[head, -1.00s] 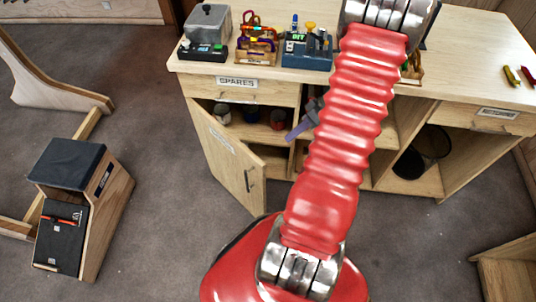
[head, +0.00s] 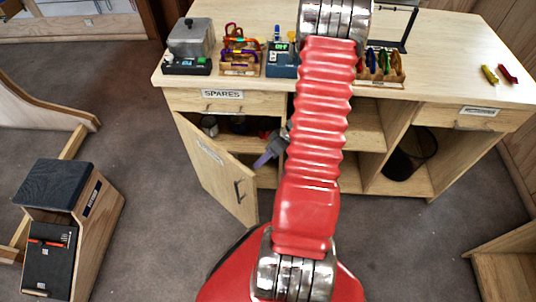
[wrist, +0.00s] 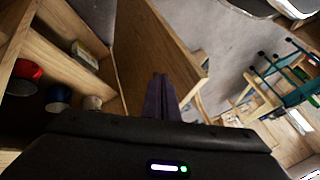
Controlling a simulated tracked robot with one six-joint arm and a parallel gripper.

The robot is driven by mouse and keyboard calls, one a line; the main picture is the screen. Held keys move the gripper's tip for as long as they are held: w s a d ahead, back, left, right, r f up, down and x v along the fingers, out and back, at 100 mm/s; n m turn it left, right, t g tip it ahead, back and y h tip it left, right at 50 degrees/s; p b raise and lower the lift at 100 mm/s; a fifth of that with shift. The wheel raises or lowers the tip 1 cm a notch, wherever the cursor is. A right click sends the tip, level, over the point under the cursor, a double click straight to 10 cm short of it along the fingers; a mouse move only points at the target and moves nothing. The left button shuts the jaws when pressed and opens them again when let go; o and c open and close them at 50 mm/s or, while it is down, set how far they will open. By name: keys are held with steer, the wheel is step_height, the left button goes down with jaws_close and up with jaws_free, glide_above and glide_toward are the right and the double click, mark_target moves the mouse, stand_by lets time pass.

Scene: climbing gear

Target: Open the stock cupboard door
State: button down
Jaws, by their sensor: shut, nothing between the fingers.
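The stock cupboard door (head: 215,168) is the wooden panel under the SPARES drawer (head: 222,101). It stands part open, swung out from its left side, with a dark handle (head: 239,190) on its outer face. My gripper (head: 262,161) is in front of the cupboard opening, behind the door's free edge, on its inner side. In the wrist view the purple fingers (wrist: 161,92) are together and empty, over the door's inner face (wrist: 150,45). I cannot tell whether they touch it. The handle is hidden in the wrist view.
Inside the cupboard are several containers, including a red one (wrist: 27,69) and a blue one (wrist: 58,97). A wooden step-like box (head: 70,225) stands at left. Grey floor lies free between it and the door.

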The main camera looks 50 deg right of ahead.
steer(key=shift+a, duration=1.3)
